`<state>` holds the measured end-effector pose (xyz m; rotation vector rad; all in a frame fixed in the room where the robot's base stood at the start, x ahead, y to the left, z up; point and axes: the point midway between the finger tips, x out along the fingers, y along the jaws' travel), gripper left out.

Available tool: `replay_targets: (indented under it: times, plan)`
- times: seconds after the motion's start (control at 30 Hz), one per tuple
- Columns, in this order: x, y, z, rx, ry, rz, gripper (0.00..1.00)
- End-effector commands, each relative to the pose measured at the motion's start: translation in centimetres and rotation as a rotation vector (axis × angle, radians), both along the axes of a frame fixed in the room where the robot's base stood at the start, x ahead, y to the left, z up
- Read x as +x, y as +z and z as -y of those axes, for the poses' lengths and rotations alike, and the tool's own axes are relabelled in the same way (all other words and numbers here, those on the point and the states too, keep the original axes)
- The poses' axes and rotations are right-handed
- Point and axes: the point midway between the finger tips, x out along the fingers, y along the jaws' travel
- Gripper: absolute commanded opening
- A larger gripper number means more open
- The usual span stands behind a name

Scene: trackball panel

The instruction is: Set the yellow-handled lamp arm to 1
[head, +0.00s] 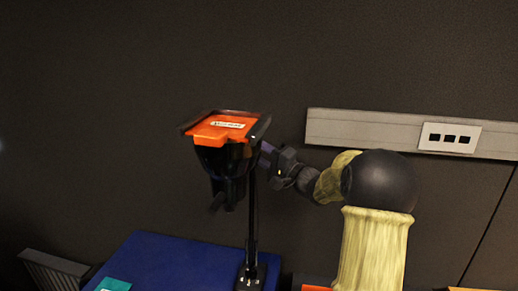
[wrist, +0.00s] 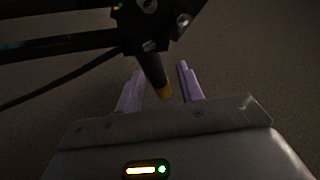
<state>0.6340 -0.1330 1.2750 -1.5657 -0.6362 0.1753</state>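In the wrist view, the black jointed lamp arm (wrist: 75,42) crosses the top left, with a dark cable below it. A short dark handle with a yellow tip (wrist: 164,92) hangs from its joint and points toward the gripper body. My gripper (wrist: 160,69) is open, its two purple fingers either side of the handle; a gap shows on the right, and contact on the left cannot be told. In the head view, the lamp's thin black post (head: 252,220) stands on a dark foot (head: 250,278). No scale marking is readable.
A flat orange labelled piece (head: 222,129) tops a dark bowl-like body beside the post. The blue surface (head: 185,262) lies below, with a teal item (head: 113,285) on it. A grey rail with a socket plate (head: 450,138) runs along the dark wall at right.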

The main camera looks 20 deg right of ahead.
Motion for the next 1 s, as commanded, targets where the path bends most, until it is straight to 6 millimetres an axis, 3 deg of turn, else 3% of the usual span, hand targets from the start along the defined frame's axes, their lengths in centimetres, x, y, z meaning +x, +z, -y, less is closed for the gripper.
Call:
replay_targets:
  times: [0.27,0.47,1.0]
  plan:
    - [0.16,0.0,-0.08,0.0,0.0,0.0,0.38]
    - [0.14,0.0,-0.07,0.0,0.0,0.0,0.01]
    - [0.09,-0.37,-0.55,-0.002,-0.012,-0.001,0.0]
